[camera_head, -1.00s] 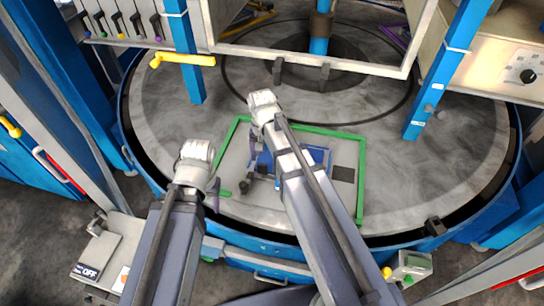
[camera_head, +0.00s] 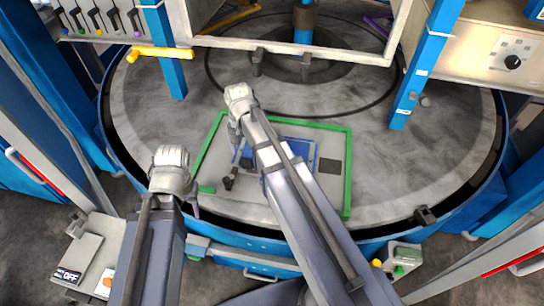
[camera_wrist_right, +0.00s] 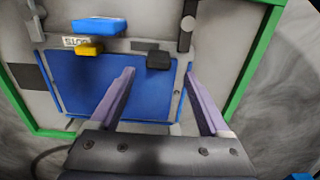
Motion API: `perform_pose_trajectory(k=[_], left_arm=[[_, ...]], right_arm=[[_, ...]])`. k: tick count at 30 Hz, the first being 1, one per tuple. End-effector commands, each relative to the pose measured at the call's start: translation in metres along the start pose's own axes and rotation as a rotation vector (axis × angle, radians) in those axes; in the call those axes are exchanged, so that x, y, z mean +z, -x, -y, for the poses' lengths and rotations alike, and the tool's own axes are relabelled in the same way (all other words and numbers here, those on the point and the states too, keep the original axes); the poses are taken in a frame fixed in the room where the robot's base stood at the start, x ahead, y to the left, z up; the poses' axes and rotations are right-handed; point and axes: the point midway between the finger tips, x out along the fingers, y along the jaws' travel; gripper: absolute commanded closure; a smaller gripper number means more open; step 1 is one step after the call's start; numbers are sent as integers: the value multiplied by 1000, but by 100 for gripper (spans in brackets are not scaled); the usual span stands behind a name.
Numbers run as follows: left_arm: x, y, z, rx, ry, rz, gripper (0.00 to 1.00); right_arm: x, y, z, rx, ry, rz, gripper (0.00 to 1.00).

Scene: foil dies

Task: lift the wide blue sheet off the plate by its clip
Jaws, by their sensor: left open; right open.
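The wide blue sheet (camera_wrist_right: 105,88) lies flat on the grey plate (camera_wrist_right: 215,50) in the right wrist view. A dark block that looks like its clip (camera_wrist_right: 158,60) sits at the sheet's edge. My right gripper (camera_wrist_right: 161,74) is open, its two purple fingers apart over the sheet, with the dark block seen between and just beyond the tips. Whether they are level with it I cannot tell. In the head view the sheet (camera_head: 301,150) is partly hidden by my right arm. My left gripper (camera_head: 191,198) is open and empty, left of the plate's front.
A green frame (camera_head: 348,180) borders the plate on the round grey table (camera_head: 430,150). Near the sheet are a blue block (camera_wrist_right: 98,26), a yellow block (camera_wrist_right: 89,48) and a dark rod (camera_wrist_right: 187,25). Blue posts (camera_head: 165,60) stand behind at left and right.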

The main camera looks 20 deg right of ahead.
Motion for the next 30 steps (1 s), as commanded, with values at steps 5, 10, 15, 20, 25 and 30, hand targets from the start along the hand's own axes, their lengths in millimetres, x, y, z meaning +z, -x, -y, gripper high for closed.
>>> perform_pose_trajectory(k=[5, 10, 15, 20, 25, 30], left_arm=[[-1, -14, -1, 0, -2, 0, 50], [-2, -36, -3, -1, -7, 0, 50], [-3, -52, -5, -2, -9, 0, 50], [-3, -51, -5, -2, -9, 0, 50], [-3, -50, -5, -2, -9, 0, 50], [-3, -50, -5, -2, -9, 0, 50]], right_arm=[[0, -14, -1, 0, 0, 0, 20], [1, -36, -3, 0, 0, 0, 20], [0, -52, -3, 0, 0, 0, 20], [0, -51, -3, 0, 0, 0, 20], [0, -51, -3, 0, 0, 0, 26], [1, -51, -3, 0, 0, 0, 45]])
